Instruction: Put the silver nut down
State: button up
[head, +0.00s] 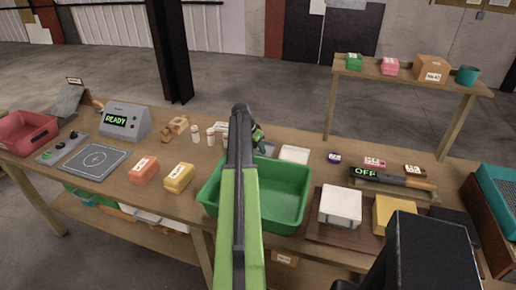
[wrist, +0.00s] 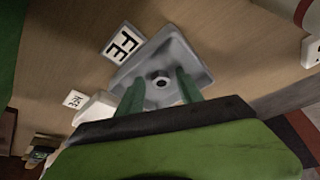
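The silver nut (wrist: 161,80) is a small ring with a dark hole. In the wrist view it sits on a shallow grey tray (wrist: 192,62), next to a white label reading FE (wrist: 124,43). My gripper (wrist: 161,78) points down over the tray, its two dark green fingers apart on either side of the nut. A gap shows between each finger and the nut. In the head view my gripper (head: 258,140) is at the back of the workbench, partly hidden by my arm; the nut cannot be made out there.
A green bin (head: 285,195) stands in front of my gripper. A white dish (head: 294,154) lies to its right and white bottles (head: 196,133) to its left. A READY device (head: 125,121) is further left. A detector wand reading OFF (head: 390,178) lies at right.

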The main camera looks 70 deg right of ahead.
jog(key=shift+r, duration=0.1)
jog(key=p+v, duration=1.1)
jog(key=v, duration=0.1)
jog(key=shift+w, duration=0.1)
